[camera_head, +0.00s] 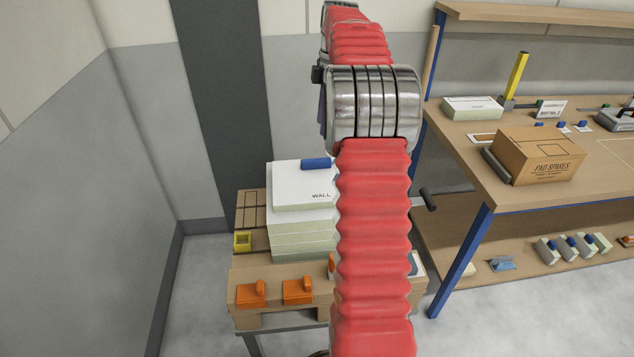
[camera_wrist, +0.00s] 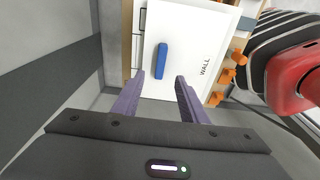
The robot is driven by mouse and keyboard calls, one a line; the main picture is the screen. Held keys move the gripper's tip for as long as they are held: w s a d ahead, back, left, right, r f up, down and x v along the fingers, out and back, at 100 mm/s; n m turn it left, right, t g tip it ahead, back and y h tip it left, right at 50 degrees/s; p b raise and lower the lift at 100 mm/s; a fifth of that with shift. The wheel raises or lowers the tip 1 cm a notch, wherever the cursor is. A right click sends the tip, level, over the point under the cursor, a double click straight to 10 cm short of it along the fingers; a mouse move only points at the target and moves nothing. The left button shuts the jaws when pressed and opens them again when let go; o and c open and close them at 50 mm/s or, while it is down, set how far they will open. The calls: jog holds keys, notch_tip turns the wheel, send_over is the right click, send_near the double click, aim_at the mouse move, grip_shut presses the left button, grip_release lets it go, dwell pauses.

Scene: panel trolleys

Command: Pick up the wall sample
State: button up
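The wall sample is a white panel (camera_head: 300,185) marked WALL with a blue handle (camera_head: 316,163) on top. It lies on a stack of similar pale panels on a wooden trolley in the head view, its right part hidden by my arm. In the wrist view the wall sample (camera_wrist: 200,38) fills the top middle, with its blue handle (camera_wrist: 161,60) upright in the picture. My gripper (camera_wrist: 160,78) is open and empty. Its two purple fingers point toward the panel, either side of the handle's near end; the height gap cannot be told. In the head view my arm hides most of the gripper.
A workbench (camera_head: 480,165) with a cardboard box (camera_head: 538,155) stands to the right. Grey walls are close at the left and behind.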

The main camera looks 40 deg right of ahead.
send_over(316, 159)
jog(key=d, duration=0.1)
jog(key=f, duration=0.7)
jog(key=shift+s, duration=0.35)
jog(key=shift+f, duration=0.15)
jog(key=shift+w+a+f, duration=0.1)
jog(key=shift+a+f, duration=0.05)
jog(key=shift+f, duration=0.65)
jog(key=shift+w+a+f, duration=0.1)
jog(key=shift+a+f, duration=0.05)
jog(key=shift+f, duration=0.7)
jog(key=shift+w+a+f, duration=0.1)
jog(key=shift+a+f, duration=0.05)
jog(key=shift+f, duration=0.65)
jog(key=shift+c, duration=0.5)
grip_shut()
